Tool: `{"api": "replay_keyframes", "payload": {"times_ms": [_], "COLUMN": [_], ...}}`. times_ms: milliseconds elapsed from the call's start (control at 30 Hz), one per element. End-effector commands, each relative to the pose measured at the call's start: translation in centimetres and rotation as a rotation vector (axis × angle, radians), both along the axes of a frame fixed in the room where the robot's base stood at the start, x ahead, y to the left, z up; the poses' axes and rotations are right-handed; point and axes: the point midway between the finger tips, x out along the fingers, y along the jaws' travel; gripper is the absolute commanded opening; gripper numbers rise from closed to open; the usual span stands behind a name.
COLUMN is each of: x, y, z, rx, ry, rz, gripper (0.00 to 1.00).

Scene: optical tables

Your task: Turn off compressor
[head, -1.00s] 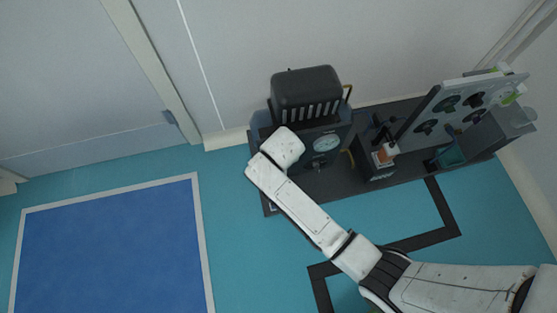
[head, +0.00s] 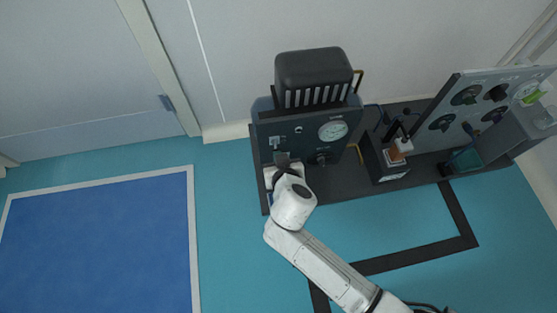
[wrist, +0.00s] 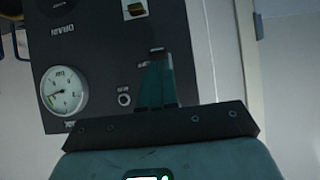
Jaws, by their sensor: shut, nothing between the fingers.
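The compressor (head: 312,78) stands against the wall, with a dark tank on top and a dark front panel (head: 287,121). The panel bears a round white gauge (head: 333,130), a small round fitting (head: 298,130) and a small pale switch-like part (head: 275,142) at its left. My gripper (head: 283,158) is just below that pale part, near the panel, shut and empty. In the wrist view, which shows the panel upside down, my shut fingers (wrist: 157,57) cover part of the panel; the gauge (wrist: 64,91) and fitting (wrist: 124,99) are left of them. Contact cannot be told.
Right of the compressor are a small box unit with an orange-and-white part (head: 399,151) and a tilted grey panel with black knobs (head: 466,96). A dark base runs under them. Open teal floor and a blue mat (head: 100,245) lie at left.

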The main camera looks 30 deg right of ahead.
Motion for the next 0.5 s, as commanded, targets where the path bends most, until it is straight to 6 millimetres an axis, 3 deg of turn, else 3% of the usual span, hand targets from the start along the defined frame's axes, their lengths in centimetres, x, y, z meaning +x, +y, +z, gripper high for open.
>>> {"api": "replay_keyframes", "payload": {"times_ms": [500], "x": [0.99], "y": [-0.34], "z": [1.02], "rx": [0.003], "ry": [0.005], "rz": [-0.003], "gripper": [0.00]}}
